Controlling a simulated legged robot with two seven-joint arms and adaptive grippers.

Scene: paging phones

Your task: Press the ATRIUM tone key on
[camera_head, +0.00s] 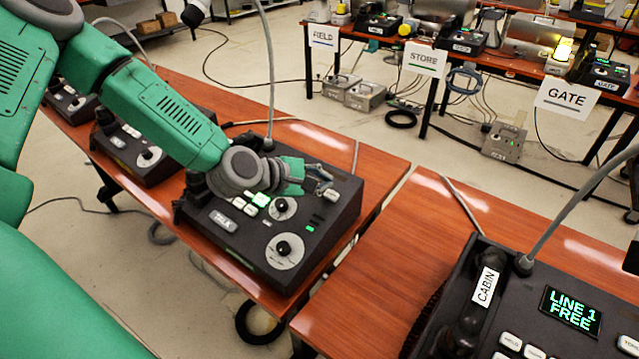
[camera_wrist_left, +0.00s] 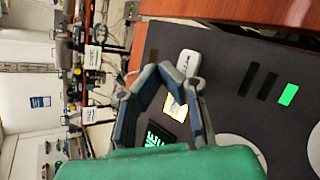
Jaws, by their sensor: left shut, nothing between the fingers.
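A dark paging console (camera_head: 232,238) with a gooseneck microphone stands on the left wooden table, and one of its labels seems to read TALK. My left gripper (camera_head: 320,176) is over its far part, shut and empty. In the left wrist view the fingertips (camera_wrist_left: 158,73) meet above the console top (camera_wrist_left: 230,65). A white key (camera_wrist_left: 188,64) is just beside the tips, and a lit pale yellow key (camera_wrist_left: 175,107) shows between the fingers. I cannot read which key is ATRIUM. Contact with a key is not clear. My right gripper is out of view.
Two round dials (camera_head: 284,250) are on the console, and its screen (camera_wrist_left: 158,136) is partly hidden by the gripper. A CABIN console (camera_head: 572,308) reading LINE 1 FREE stands on the right table. FIELD, STORE and GATE signs (camera_head: 567,98) hang at the back tables.

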